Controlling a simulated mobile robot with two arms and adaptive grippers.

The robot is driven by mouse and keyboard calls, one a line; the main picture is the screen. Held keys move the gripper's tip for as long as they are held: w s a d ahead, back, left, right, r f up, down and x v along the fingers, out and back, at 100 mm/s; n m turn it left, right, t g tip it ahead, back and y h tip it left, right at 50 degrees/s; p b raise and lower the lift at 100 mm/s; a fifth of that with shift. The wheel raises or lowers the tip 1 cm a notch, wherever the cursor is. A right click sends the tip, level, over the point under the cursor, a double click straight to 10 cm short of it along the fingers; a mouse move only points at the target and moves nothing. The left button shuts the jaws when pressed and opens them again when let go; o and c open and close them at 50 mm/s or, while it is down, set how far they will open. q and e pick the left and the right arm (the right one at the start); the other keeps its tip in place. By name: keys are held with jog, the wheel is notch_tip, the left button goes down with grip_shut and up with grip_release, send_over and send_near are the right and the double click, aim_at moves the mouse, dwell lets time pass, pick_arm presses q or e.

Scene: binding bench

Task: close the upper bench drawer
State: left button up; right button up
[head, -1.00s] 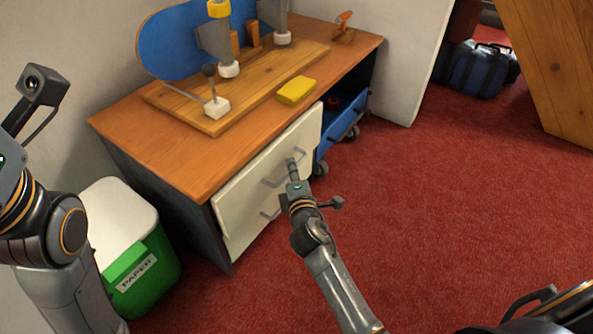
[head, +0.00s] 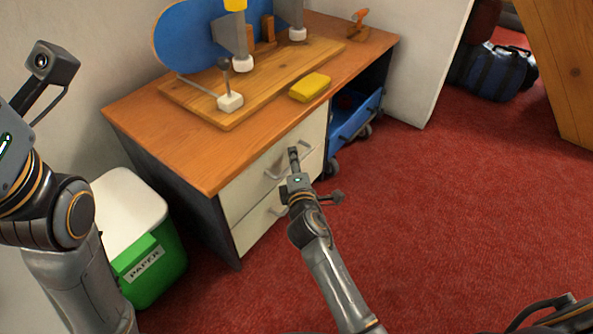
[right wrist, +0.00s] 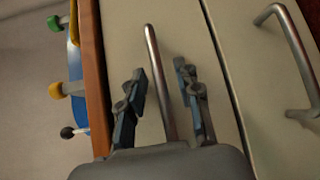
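The upper bench drawer (head: 241,185) has a cream front with a grey bar handle (head: 272,174). Its front looks level with the lower drawer (head: 257,227), with a thin seam between them. My right gripper (head: 293,154) is at the upper handle. In the right wrist view the upper drawer front (right wrist: 124,38) fills the middle, and the handle (right wrist: 152,42) runs between the two parted fingers of my right gripper (right wrist: 160,72). The fingers stand either side of the bar, apart from it. My left arm shows at the left, but its gripper is out of view.
The wooden bench top (head: 190,150) carries a board with clamps, a blue panel and a yellow block (head: 310,87). A blue wheeled cart (head: 353,122) stands at the drawers' right. A green paper bin (head: 150,265) stands at the left. Red carpet is clear at the right.

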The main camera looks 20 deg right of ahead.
jog(key=s+a+r, duration=0.1)
jog(key=s, duration=1)
jog(key=shift+a+r, duration=0.25)
jog(key=shift+r, duration=0.05)
jog(key=shift+s+r, duration=0.1)
